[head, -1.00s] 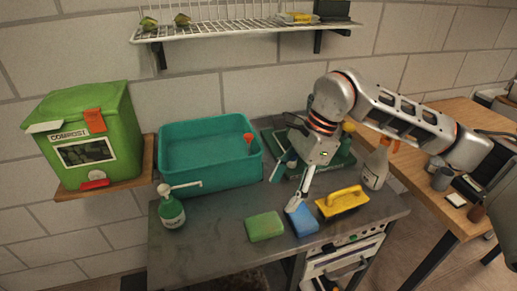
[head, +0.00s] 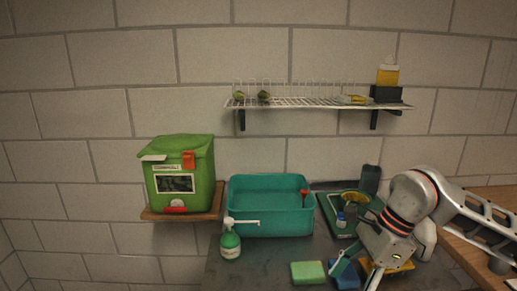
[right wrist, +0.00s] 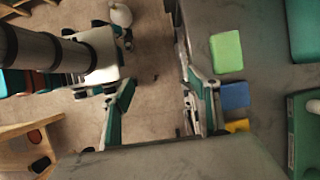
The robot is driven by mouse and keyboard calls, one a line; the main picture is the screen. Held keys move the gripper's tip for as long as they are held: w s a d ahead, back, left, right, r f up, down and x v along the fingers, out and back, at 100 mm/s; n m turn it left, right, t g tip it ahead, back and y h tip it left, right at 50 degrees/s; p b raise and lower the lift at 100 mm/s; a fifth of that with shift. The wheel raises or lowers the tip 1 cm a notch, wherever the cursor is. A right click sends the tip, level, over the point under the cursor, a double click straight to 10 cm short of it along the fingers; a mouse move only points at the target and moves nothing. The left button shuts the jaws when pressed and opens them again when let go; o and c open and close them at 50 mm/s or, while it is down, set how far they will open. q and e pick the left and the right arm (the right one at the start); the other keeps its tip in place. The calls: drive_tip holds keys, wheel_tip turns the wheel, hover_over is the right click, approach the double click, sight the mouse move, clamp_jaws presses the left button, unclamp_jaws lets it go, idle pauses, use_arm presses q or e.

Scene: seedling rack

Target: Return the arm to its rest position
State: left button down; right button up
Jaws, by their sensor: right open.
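My right arm reaches in from the right in the head view. Its gripper (head: 356,272) is open near the bottom edge, and nothing shows between its fingers. In the right wrist view the two fingers of this gripper (right wrist: 150,130) are spread wide, with floor and a grey counter edge behind them. A blue sponge (head: 346,280) lies on the counter, partly hidden by a finger; it also shows in the right wrist view (right wrist: 235,95). My left gripper is not in view.
The counter (head: 265,267) holds a green sponge (head: 308,272), a soap pump bottle (head: 230,242), a teal basin (head: 270,222) and a yellow-handled scrubber (head: 402,265). A green compost bin (head: 180,203) and a wire shelf (head: 315,103) are on the wall.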

drive_tip(key=s+a+r+m+g+y, duration=0.15)
drive_tip(key=s+a+m+y, duration=0.25)
drive_tip(key=a+y, duration=0.45)
drive_tip(key=s+a+r+m+y, duration=0.25)
drive_tip(key=a+m+y, duration=0.2)
drive_tip(key=a, duration=0.75)
drive_tip(key=w+d+f+m+t+h, duration=0.15)
drive_tip(key=w+d+m+t, duration=0.25)
drive_tip(key=m+t, duration=0.55)
drive_tip(key=w+d+f+m+t, duration=0.35)
drive_tip(key=m+t, duration=0.35)
drive_tip(key=m, duration=0.5)
drive_tip(key=d+f+m+t+h, duration=0.2)
drive_tip(key=d+f+m+h, duration=0.3)
drive_tip(key=f+m+h, duration=0.35)
drive_tip(key=s+d+f+m+g+h, duration=0.1)
drive_tip(key=s+d+f+m+g, duration=0.1)
drive_tip(key=f, duration=0.5)
drive_tip(key=s+d+f+m+g+h, duration=0.2)
drive_tip(key=s+d+f+m, duration=0.2)
drive_tip(key=s+f, duration=0.3)
drive_tip(key=s+d+f+m+g+h, duration=0.2)
drive_tip(key=s+d+f+m, duration=0.1)
drive_tip(key=f, duration=0.6)
drive_tip(key=shift+s+d+m, duration=0.25)
drive_tip(key=shift+s+m, duration=0.6)
drive_tip(key=shift+m, duration=0.4)
